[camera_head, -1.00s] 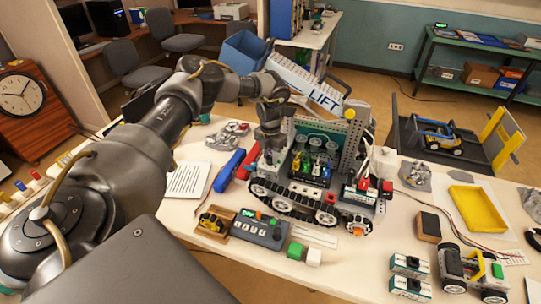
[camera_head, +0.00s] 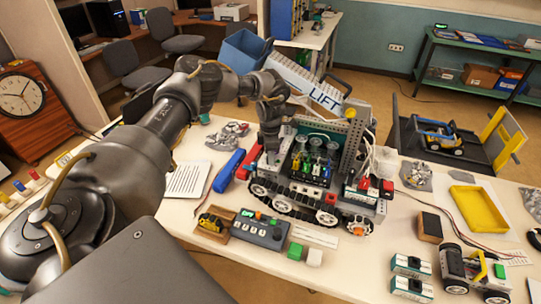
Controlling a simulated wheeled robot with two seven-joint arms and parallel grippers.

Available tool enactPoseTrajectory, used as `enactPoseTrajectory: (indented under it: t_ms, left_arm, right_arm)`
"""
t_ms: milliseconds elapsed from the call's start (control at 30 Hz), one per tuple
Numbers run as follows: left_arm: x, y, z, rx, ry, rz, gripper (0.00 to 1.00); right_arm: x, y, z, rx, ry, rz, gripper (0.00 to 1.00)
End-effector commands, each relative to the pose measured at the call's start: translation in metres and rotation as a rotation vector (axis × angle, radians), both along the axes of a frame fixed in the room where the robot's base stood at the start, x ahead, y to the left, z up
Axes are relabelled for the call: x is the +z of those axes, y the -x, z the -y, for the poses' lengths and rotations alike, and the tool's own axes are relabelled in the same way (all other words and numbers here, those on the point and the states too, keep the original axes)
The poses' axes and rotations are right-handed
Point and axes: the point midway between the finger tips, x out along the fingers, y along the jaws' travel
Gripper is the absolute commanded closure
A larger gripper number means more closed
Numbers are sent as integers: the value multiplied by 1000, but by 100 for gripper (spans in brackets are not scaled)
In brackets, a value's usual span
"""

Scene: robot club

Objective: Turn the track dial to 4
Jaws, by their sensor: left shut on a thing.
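The tracked robot model (camera_head: 315,190) stands on the white table, with a grey perforated frame, dark tracks and several coloured parts on its top. My left gripper (camera_head: 271,158) points down at the left end of this model. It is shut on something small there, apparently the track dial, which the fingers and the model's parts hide. I cannot read the dial's number or marks. My right gripper is not in view.
A control box (camera_head: 258,230) with a green display lies in front of the model, beside green and white cubes (camera_head: 295,251). A blue tool (camera_head: 229,170) lies left. A yellow tray (camera_head: 478,209) and a small wheeled car (camera_head: 474,270) lie right.

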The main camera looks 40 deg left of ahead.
Motion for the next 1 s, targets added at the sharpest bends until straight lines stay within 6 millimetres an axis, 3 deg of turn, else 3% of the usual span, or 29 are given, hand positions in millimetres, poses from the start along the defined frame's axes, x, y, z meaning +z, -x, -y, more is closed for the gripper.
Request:
enactPoseTrajectory:
  t_ms: [667,700,867,1000]
  left_arm:
    - [2,-2,-1,-64,-1,6,94]
    - [2,-2,-1,-64,-1,6,70]
    - [2,-1,-1,-64,0,4,49]
    - [1,-1,0,-65,0,3,49]
  right_arm:
    - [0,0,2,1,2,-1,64]
    - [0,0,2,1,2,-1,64]
    - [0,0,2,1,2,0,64]
    - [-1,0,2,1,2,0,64]
